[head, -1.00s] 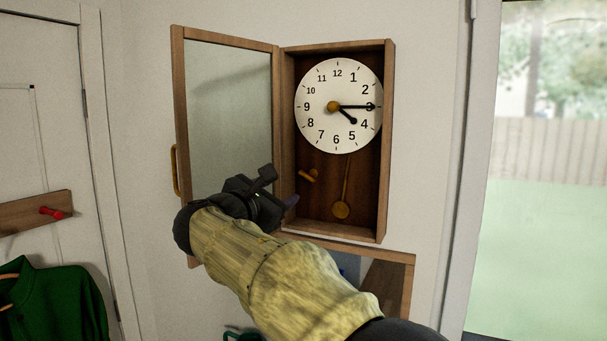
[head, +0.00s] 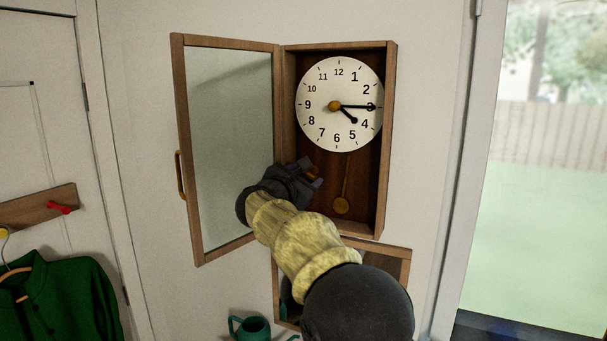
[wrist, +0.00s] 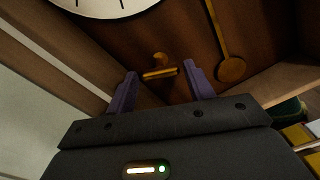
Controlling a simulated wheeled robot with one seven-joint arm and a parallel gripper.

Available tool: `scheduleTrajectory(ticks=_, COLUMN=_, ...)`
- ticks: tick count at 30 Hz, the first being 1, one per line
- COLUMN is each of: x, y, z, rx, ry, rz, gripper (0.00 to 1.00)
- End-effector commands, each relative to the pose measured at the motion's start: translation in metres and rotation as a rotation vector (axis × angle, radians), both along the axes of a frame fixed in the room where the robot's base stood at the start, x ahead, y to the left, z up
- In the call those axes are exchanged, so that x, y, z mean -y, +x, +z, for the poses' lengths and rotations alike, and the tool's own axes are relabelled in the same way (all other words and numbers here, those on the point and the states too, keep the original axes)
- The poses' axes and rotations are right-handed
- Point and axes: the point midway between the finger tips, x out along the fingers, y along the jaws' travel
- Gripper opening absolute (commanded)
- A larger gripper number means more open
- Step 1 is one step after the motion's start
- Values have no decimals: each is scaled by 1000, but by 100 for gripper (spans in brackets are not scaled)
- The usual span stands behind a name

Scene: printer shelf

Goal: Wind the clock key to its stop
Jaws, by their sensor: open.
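The wall clock (head: 390,140) has a wooden case, and its glazed door (head: 230,130) stands open to the left. The brass clock key (wrist: 160,70) sits on the case's back panel below the dial (head: 338,85), left of the pendulum (head: 341,205). In the wrist view its crossbar lies nearly level, tilted slightly, between and just beyond my two purple fingertips. My gripper (wrist: 160,86) is open, with a finger on each side of the key and a gap to each. In the head view my gripper (head: 315,176) reaches into the lower left of the case and mostly hides the key.
A green garment (head: 65,300) hangs at left under a peg rail (head: 30,208). A window is at right.

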Motion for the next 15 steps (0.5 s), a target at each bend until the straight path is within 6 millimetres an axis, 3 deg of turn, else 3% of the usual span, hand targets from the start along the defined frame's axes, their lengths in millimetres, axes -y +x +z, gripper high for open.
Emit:
scheduleTrajectory(ticks=3, x=0, y=0, z=0, rx=0, ry=0, rz=-1, gripper=51)
scheduleTrajectory(ticks=8, x=0, y=-1, z=0, rx=0, ry=0, rz=0, gripper=21)
scheduleTrajectory(ticks=15, x=-1, y=-1, z=-1, rx=4, ry=9, rz=1, gripper=21)
